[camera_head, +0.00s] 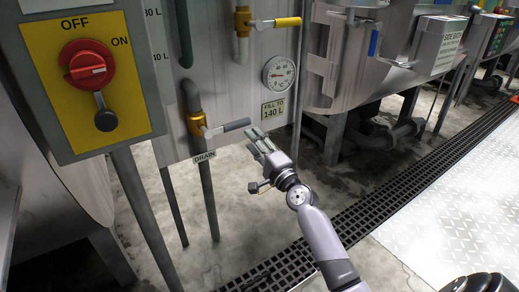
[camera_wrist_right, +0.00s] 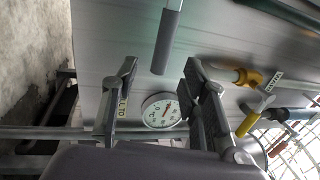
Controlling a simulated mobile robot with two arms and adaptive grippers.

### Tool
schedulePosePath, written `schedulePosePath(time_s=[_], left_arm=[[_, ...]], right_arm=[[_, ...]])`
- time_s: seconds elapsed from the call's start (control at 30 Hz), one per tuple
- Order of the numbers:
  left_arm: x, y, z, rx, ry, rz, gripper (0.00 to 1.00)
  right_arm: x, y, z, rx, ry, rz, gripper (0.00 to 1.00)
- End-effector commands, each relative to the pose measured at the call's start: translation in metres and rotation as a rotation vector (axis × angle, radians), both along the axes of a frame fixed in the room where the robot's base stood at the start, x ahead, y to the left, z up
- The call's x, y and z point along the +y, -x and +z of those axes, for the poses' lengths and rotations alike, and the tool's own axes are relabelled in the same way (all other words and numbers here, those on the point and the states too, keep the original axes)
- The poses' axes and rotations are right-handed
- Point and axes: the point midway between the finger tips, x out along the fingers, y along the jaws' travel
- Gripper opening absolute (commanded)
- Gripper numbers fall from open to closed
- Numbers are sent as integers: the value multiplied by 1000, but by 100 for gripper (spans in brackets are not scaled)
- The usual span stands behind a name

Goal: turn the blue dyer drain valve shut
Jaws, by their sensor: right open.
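The drain valve (camera_head: 197,124) has a brass body on a grey vertical pipe, above a DRAIN label (camera_head: 204,157). Its grey lever (camera_head: 236,125) points right, roughly across the pipe. My right gripper (camera_head: 256,137) is open and empty, just right of and slightly below the lever's end in the head view. In the right wrist view, the grey lever (camera_wrist_right: 168,40) comes down from the top, its end between the open fingertips (camera_wrist_right: 160,63) in the picture. I cannot tell whether a finger touches it. My left gripper is out of view.
A dial gauge (camera_head: 279,73) and a FILL TO 140 L label (camera_head: 273,108) are on the tank right of the valve. A yellow-handled valve (camera_head: 287,22) is above. A red rotary switch (camera_head: 88,64) is at left. A floor grate (camera_head: 375,185) runs below.

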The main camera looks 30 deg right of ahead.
Motion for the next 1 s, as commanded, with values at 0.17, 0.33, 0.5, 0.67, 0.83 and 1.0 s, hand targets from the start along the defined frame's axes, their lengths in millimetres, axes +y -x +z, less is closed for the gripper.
schedulePosePath(time_s=[0.17,0.33,0.5,0.67,0.83,1.0], left_arm=[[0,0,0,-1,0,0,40],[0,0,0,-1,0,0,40],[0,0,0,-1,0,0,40],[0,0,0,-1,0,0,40],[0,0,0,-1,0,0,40],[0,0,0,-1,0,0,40]], right_arm=[[0,23,-5,2,0,2,40],[0,31,-6,1,-1,2,40],[0,31,-6,0,-1,2,40],[0,31,-6,0,-1,1,40],[0,31,-6,0,-1,1,40],[-1,31,-6,1,-1,1,40]])
